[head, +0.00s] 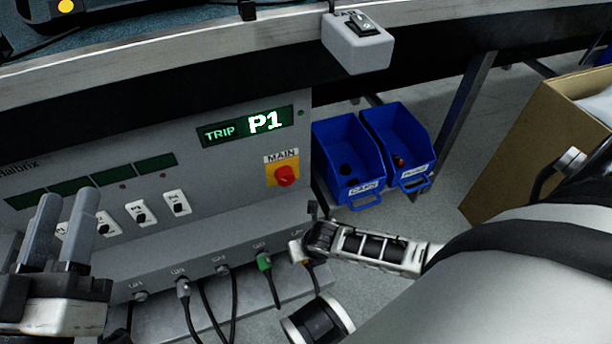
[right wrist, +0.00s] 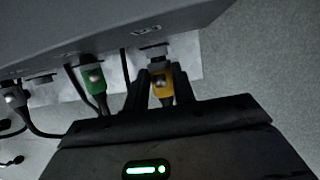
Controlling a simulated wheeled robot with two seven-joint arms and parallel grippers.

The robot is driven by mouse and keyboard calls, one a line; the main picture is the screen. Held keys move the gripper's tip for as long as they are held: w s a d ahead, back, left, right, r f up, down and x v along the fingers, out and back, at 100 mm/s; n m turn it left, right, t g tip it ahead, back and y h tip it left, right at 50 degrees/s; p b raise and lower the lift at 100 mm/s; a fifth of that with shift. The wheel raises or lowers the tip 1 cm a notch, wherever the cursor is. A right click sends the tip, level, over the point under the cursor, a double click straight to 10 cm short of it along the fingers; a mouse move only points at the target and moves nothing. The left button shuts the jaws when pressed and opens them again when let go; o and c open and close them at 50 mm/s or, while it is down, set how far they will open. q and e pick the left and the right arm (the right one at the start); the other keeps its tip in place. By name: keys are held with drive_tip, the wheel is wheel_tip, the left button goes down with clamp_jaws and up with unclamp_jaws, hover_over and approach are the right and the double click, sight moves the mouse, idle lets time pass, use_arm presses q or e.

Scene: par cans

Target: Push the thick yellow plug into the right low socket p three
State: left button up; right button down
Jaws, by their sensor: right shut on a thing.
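The thick yellow plug (right wrist: 162,88) is between the fingers of my right gripper (right wrist: 160,88) in the right wrist view, and the gripper is shut on it. The plug's front end points up at a grey round socket (right wrist: 152,52) under the panel edge. They look in line and very close; I cannot tell whether the plug is seated. In the head view my right gripper (head: 303,250) is at the right end of the low socket row, hiding most of the plug and socket. My left gripper (head: 61,225) is open and empty at the lower left, in front of the panel.
A green plug (head: 264,263) with a cable sits just left of my right gripper, and a grey plug (head: 183,287) is farther left. The panel display (head: 248,126) reads TRIP P1. Two blue bins (head: 349,160) and a cardboard box (head: 520,155) stand right of the panel.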

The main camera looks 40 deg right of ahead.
drive_tip(key=shift+p, duration=0.3)
drive_tip(key=shift+w, duration=0.3)
idle(0.8)
drive_tip(key=shift+p, duration=0.45)
idle(1.2)
drive_tip(key=shift+w+d, duration=0.2)
drive_tip(key=shift+w, duration=0.5)
idle(0.5)
drive_tip(key=c, duration=1.1)
unclamp_jaws()
